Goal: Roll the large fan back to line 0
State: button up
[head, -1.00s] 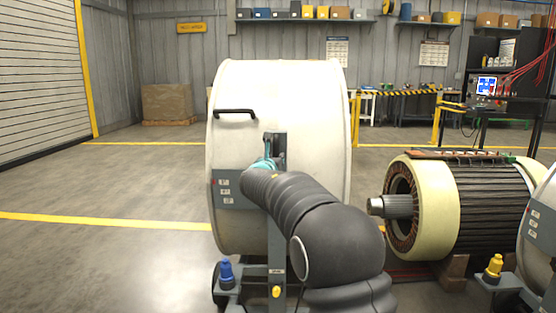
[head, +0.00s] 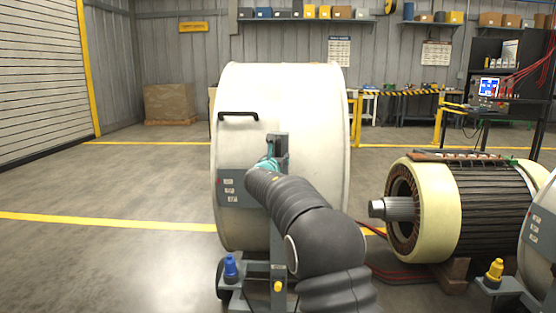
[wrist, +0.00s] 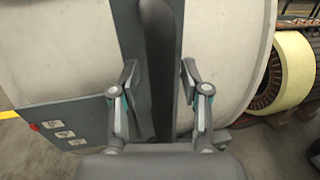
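The large fan is a big white drum (head: 240,110) standing upright on a grey wheeled stand (head: 278,262), with a black handle (head: 238,115) on its upper left and a grey label panel (head: 232,188). It also fills the back of the wrist view (wrist: 60,50). My gripper (wrist: 160,66) is at the near side of the stand. In the head view my arm hides the fan's lower middle and the finger contact.
Yellow lines cross the floor to the left (head: 110,221) and farther back (head: 130,143). A cream-ended rotor (head: 430,210) on blocks stands close on the right, with red cables (head: 395,274) beside it. Another stand with a yellow knob (head: 495,270) is front right. The left floor is clear.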

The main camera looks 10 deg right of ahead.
jog(key=v, duration=1.2)
dwell(0.4)
jog(key=s+d+f+m+g+h, duration=0.1)
jog(key=s+d+f+m+g, duration=0.3)
jog(key=s+f+m, duration=0.35)
jog(key=s+d+f+m+g, duration=0.4)
jog(key=s+f+m+g, duration=0.1)
jog(key=s+f+m, duration=0.3)
jog(key=s+m+g+y, duration=0.1)
jog(key=s+m+y, duration=0.2)
jog(key=s+m, duration=0.5)
jog(key=s+m+g+y, duration=0.1)
jog(key=s+m+y, duration=0.3)
jog(key=s, duration=2.3)
jog(key=shift+s+d+r+m, duration=0.15)
jog(key=shift+d+r+m, duration=0.2)
jog(key=shift+m, duration=1.9)
